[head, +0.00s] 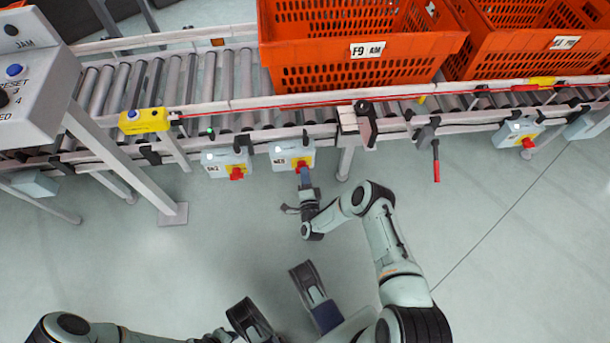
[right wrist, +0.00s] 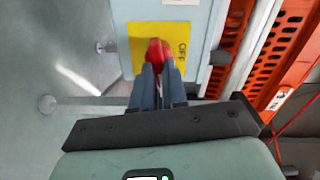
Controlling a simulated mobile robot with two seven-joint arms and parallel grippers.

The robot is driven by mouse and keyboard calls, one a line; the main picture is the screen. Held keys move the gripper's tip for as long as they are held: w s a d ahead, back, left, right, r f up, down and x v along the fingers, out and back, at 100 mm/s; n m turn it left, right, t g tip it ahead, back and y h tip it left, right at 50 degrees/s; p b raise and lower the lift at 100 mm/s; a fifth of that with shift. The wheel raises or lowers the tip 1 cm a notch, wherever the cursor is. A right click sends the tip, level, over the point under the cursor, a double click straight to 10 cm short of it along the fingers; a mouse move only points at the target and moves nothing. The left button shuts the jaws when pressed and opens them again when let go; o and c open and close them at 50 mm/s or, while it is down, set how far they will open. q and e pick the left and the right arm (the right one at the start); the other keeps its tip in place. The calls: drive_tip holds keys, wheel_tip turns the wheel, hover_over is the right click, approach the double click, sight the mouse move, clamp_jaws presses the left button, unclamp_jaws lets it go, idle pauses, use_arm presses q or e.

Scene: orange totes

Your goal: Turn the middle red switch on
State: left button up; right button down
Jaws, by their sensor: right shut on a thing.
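The middle red switch (head: 301,168) sits on a yellow plate on a light grey-blue box (head: 281,150) below the conveyor's front rail. In the right wrist view the red knob (right wrist: 157,54) stands before the yellow plate (right wrist: 140,36), with the letters OFF readable beside it. My right gripper (head: 304,178) reaches up to this switch. Its two blue-grey fingers (right wrist: 157,72) are shut on the red knob. Their tips cover the knob's lower part.
A similar switch box (head: 222,163) hangs just left, and another box (head: 515,132) hangs far right. Orange totes (head: 345,75) stand on the roller conveyor (head: 240,90). A red-handled lever (head: 436,165) hangs to the right. A grey control panel (head: 38,75) stands at left. The floor in front is clear.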

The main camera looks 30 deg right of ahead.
drive_tip(key=shift+d+m, duration=0.1)
drive_tip(key=shift+m, duration=1)
drive_tip(key=shift+w, duration=0.1)
drive_tip(key=c, duration=1.2)
unclamp_jaws()
drive_tip(key=shift+o, duration=0.2)
